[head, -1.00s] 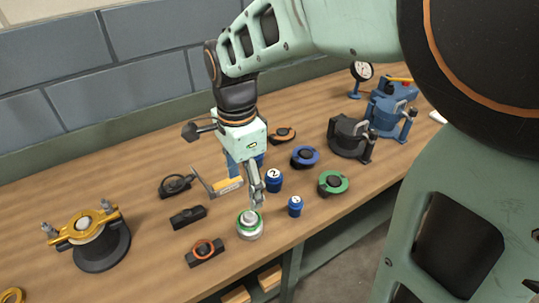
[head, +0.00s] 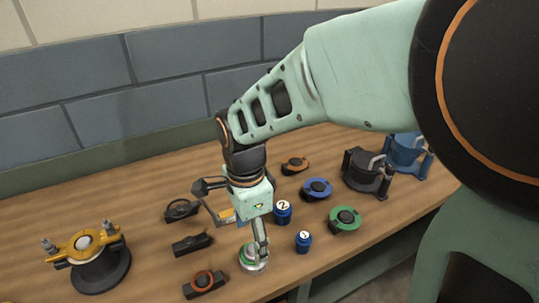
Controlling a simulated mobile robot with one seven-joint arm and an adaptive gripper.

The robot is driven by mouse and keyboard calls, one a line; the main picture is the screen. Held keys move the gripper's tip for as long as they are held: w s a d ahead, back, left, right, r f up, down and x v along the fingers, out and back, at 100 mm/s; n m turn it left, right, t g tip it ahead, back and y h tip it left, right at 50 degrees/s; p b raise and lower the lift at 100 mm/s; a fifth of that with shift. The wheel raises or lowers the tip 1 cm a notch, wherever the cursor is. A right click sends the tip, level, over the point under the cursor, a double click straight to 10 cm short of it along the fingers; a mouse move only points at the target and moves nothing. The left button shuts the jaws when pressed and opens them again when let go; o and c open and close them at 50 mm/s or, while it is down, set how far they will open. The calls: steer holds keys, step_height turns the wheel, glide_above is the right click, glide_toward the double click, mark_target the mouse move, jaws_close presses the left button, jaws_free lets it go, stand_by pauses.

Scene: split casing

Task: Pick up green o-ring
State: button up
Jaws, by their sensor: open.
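A green o-ring (head: 244,264) appears as a thin green band around a silver round part standing near the front edge of the bench, low in the head view. My gripper (head: 261,252) points down at this part, with its fingers at the part's upper right side. The gripper is open. The fingers hide part of the ring and the part's top, and I cannot tell whether they touch it.
A gold-topped black casing (head: 98,262) stands at left. Black holders, one with an orange ring (head: 204,281), lie left of the gripper. Blue numbered cylinders (head: 303,241) and a green-flanged part (head: 345,219) stand at right. Black and blue casings stand farther right.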

steer(key=shift+d+f, duration=0.15)
steer(key=shift+f, duration=1.95)
steer(key=shift+f+b, duration=0.25)
steer(key=shift+b, duration=0.1)
steer(key=c, duration=0.9)
